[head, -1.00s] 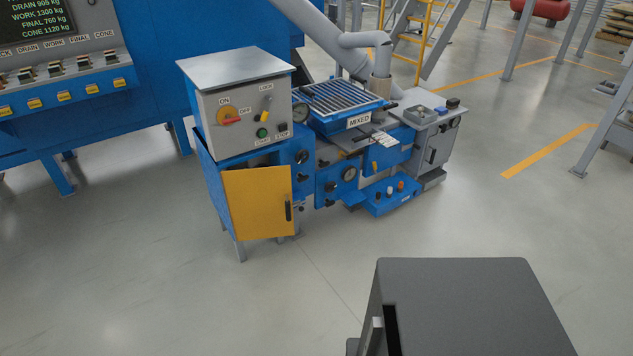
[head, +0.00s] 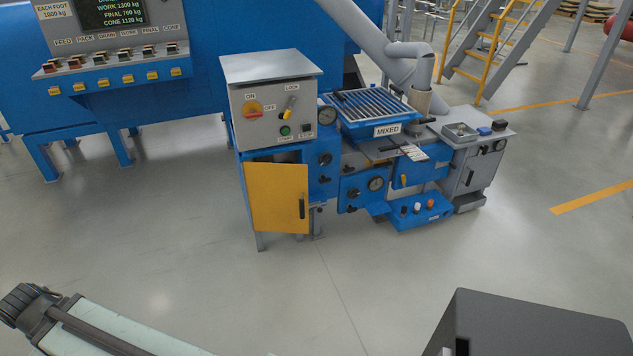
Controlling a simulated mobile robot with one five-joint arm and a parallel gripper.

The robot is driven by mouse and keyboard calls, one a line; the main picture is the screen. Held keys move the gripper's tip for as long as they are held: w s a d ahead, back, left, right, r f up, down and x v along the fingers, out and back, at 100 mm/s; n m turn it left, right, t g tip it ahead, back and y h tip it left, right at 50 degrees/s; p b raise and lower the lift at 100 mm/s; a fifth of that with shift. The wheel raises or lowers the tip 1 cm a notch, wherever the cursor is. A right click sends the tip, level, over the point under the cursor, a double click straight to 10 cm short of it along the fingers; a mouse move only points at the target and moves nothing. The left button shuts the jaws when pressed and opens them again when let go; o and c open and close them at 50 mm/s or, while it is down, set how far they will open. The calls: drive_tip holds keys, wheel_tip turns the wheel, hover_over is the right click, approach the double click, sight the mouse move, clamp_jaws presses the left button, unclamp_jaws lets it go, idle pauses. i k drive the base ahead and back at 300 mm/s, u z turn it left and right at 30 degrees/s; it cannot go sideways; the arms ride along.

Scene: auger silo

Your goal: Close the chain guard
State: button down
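The chain guard seems to be the yellow door panel (head: 272,198) on the lower front of the grey and blue machine cabinet. A dark upright handle (head: 301,208) sits near its right edge. A dark gap shows above its top edge, so it looks ajar, but how far is hard to tell. Part of my arm (head: 85,325) lies across the lower left corner, well apart from the door. My gripper's fingers are not in view.
A grey control box (head: 275,112) with a rotary switch stands above the door. A blue MIXED grate tray (head: 375,120) and a pedestal with knobs (head: 415,210) stand to its right. Grey floor (head: 190,240) is clear in front. A dark grey block (head: 530,325) fills the lower right.

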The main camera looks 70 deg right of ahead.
sight(277, 194)
drive_tip(key=z, duration=0.25)
drive_tip(key=i, duration=1)
drive_tip(key=u, duration=0.1)
